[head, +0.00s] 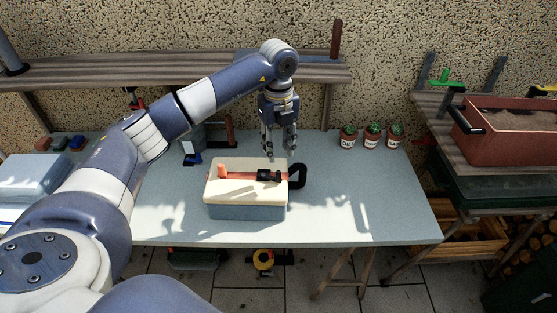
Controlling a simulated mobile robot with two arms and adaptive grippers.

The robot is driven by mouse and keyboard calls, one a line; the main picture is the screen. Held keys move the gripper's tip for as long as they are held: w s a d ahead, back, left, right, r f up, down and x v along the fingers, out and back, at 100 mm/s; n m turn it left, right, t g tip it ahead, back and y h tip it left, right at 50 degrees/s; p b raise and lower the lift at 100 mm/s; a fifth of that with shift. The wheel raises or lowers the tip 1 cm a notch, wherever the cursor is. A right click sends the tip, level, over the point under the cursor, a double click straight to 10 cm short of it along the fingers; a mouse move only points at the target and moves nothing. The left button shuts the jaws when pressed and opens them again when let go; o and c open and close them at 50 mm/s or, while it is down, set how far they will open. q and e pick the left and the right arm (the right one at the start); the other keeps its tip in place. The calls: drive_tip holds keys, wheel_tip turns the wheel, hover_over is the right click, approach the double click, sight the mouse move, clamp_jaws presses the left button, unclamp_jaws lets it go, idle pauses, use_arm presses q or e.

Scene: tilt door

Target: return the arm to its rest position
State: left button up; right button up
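My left arm reaches in from the left across the worktable (350,210). My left gripper (281,150) hangs pointing down just behind and above a box with a cream lid and blue-grey body (247,211). Its two fingers are apart with a gap between them, and nothing shows between them. On the lid lies an orange-red clamp-like tool (232,175) with a black handle at its right. I cannot tell whether a fingertip touches the handle. My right gripper does not show.
Several small potted cacti (372,134) stand at the table's back right. A blue-grey case (32,175) lies at the left. A wooden shelf (130,73) runs behind. A red planter (505,135) stands on a bench at the right. The table's right front is clear.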

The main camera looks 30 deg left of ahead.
use_arm(q)
drive_tip(key=shift+r, duration=1.1)
